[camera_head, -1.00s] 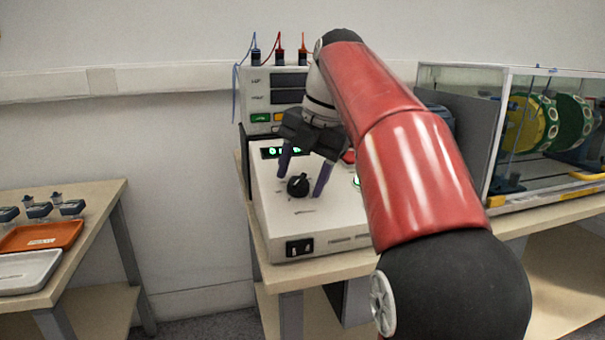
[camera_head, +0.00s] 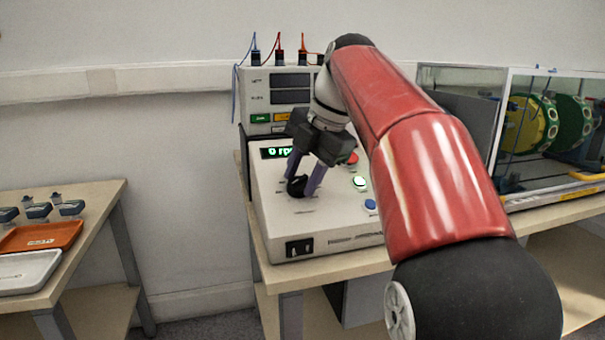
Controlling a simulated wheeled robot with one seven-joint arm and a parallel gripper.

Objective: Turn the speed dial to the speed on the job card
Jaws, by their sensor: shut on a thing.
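The speed dial (camera_head: 296,187) is a black knob on the sloping top of a white control box (camera_head: 280,225). My gripper (camera_head: 303,186) is shut on the dial, one purple finger on each side of it, and partly hides it. The box's green display (camera_head: 277,152) reads 0 and the start of "rpm"; my gripper hides its right part. The dial's pointer and scale are too small to read. No job card can be made out.
A meter unit (camera_head: 256,85) with cables stands behind. A clear guarded rig (camera_head: 550,120) is at right. Trays (camera_head: 40,236) lie on the left table.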

